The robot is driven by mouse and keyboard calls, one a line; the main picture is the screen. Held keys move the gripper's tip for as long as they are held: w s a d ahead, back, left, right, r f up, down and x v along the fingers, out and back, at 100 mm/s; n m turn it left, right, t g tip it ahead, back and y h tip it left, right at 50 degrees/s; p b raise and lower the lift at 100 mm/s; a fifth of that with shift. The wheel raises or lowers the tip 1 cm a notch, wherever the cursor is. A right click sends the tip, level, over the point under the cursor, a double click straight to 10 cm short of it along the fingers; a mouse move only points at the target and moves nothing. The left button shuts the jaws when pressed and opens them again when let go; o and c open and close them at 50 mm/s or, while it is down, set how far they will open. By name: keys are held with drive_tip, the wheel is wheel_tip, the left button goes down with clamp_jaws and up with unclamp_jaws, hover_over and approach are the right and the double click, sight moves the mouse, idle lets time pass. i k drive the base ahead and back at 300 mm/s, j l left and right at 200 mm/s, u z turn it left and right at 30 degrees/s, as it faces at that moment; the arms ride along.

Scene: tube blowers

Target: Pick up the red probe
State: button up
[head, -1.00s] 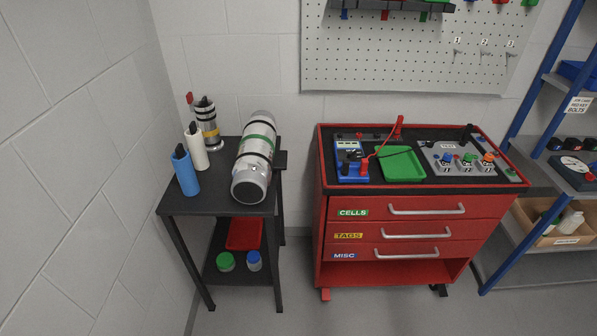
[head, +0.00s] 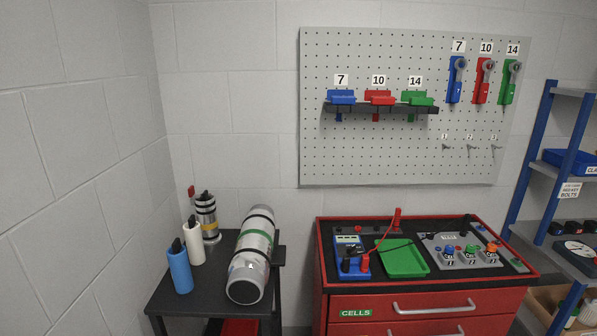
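The red probe (head: 397,218) stands roughly upright at the back of the red tool cart's top, beside the green tray. A red lead runs from it down to the blue meter (head: 351,257) on the left of the cart top. A black lead also shows near the meter and over the tray. My gripper is not in view, so I cannot see whether it is open or shut.
The green tray (head: 403,259) looks empty. A grey panel (head: 463,252) with coloured knobs is to its right on the red cart (head: 329,306). A black side table (head: 208,282) on the left bears a large cylinder (head: 251,254) and bottles. A pegboard (head: 400,155) hangs behind.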

sight(397, 221)
drive_tip(key=i+l, duration=0.55)
drive_tip(key=i, duration=0.15)
drive_tip(key=i+l, duration=0.55)
drive_tip(key=i, duration=0.15)
